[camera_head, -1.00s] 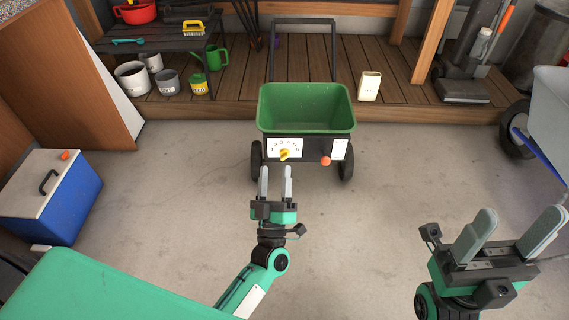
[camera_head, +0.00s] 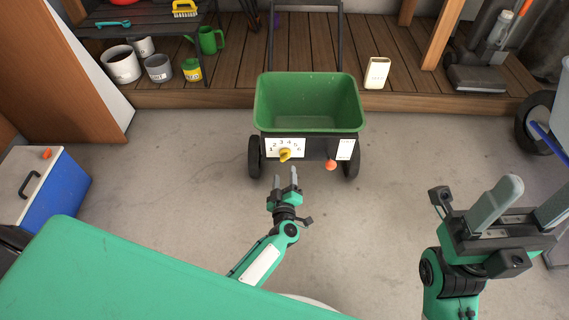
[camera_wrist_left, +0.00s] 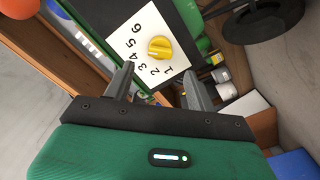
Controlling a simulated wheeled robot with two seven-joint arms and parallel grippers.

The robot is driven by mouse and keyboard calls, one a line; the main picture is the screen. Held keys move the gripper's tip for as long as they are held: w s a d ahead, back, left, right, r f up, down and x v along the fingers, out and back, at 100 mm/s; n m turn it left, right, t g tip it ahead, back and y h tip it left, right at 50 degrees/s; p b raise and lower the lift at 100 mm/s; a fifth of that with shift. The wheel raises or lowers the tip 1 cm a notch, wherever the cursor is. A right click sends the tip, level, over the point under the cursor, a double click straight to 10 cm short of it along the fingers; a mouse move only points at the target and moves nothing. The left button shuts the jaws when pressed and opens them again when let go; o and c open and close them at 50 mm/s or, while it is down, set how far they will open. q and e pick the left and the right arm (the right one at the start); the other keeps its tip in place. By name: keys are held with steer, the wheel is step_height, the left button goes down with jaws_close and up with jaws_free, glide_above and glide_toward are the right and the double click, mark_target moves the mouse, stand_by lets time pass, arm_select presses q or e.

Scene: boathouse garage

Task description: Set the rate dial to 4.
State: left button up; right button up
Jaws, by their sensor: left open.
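The rate dial is a yellow knob (camera_head: 285,155) on a white number plate (camera_head: 272,147) marked 1 to 6, on the front of a green spreader cart (camera_head: 308,104). I cannot tell for sure which number the knob points to. My left gripper (camera_head: 285,172) is open and empty, just in front of and below the dial, apart from it. In the left wrist view the knob (camera_wrist_left: 159,47) sits beyond and between the two open fingers (camera_wrist_left: 158,78), with the plate appearing rotated. My right gripper (camera_head: 530,198) is open and empty at the lower right, far from the cart.
An orange ball knob (camera_head: 331,165) sits right of the dial on the same panel. The cart's wheels (camera_head: 255,157) stand on bare concrete. A blue cooler (camera_head: 40,187) is at left, a wooden deck (camera_head: 230,92) behind. The floor around the cart is clear.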

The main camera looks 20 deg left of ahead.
mark_target(285, 159)
arm_select(q)
steer(key=b+x, duration=0.1)
steer(key=x, duration=0.5)
steer(key=shift+w+a+b, duration=0.1)
steer(key=shift+w+b, duration=0.15)
steer(key=shift+b, duration=0.1)
steer(key=c, duration=1)
